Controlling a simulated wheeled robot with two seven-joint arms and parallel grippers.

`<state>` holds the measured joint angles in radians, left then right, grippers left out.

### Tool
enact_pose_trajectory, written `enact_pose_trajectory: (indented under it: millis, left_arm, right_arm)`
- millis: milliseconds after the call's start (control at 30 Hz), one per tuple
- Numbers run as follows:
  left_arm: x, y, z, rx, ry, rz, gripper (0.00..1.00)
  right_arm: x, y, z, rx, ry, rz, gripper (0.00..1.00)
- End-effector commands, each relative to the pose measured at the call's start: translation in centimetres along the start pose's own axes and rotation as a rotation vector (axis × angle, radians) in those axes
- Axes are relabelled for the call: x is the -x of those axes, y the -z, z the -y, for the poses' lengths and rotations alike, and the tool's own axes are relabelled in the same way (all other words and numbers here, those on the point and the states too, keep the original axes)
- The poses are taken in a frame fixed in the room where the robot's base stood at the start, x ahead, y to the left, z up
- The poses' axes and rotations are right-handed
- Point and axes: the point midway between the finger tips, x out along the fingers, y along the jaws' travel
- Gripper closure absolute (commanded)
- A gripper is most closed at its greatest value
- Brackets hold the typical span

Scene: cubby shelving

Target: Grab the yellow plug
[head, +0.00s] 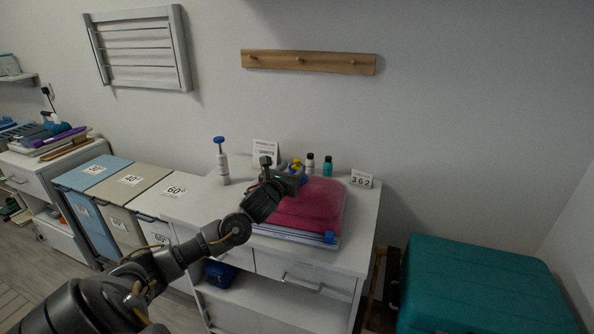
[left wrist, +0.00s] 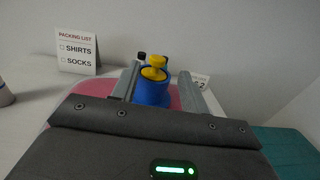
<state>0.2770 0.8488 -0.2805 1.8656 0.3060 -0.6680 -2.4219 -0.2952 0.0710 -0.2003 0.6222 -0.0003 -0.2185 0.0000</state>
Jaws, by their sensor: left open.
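The yellow plug (left wrist: 154,68) is a small knobbed piece sitting on top of a blue round holder (left wrist: 151,92). In the left wrist view both show between the two fingers of my left gripper (left wrist: 161,76). The fingers are apart, and I cannot tell whether they touch the holder. In the head view the plug (head: 296,163) is a small yellow spot just behind my left gripper (head: 290,176), which hovers over the dresser top and hides most of the holder. My right gripper is not in view.
A folded pink cloth (head: 312,205) lies on the white dresser (head: 212,203). A blue-topped bottle (head: 222,165), a packing list card (left wrist: 77,50), small dark-capped bottles (head: 328,166) and a 362 card (head: 361,179) stand around it. A teal suitcase (head: 480,285) is at right.

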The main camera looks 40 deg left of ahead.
Motion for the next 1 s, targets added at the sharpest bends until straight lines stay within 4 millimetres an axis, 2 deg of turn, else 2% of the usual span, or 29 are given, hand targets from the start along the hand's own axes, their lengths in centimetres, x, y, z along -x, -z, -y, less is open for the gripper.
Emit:
enact_pose_trajectory:
  millis: [233, 400, 667, 767, 1000]
  left_arm:
    - [-3.1, -0.8, -0.4, 0.003, -0.001, -0.001, 0.55]
    - [-4.9, -0.5, -0.3, 0.002, 0.002, 0.001, 0.55]
    - [-5.2, -0.3, -0.4, 0.001, 0.002, 0.0, 0.55]
    - [-5.2, -0.3, -0.4, 0.001, 0.002, 0.0, 0.66]
    - [-5.2, -0.3, -0.4, 0.001, 0.002, 0.0, 0.97]
  right_arm:
    - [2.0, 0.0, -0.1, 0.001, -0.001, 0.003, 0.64]
    - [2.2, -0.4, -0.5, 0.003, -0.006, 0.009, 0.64]
    - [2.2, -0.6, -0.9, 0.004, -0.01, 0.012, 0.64]
    - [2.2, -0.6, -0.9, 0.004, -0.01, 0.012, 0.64]
    - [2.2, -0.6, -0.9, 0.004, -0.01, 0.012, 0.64]
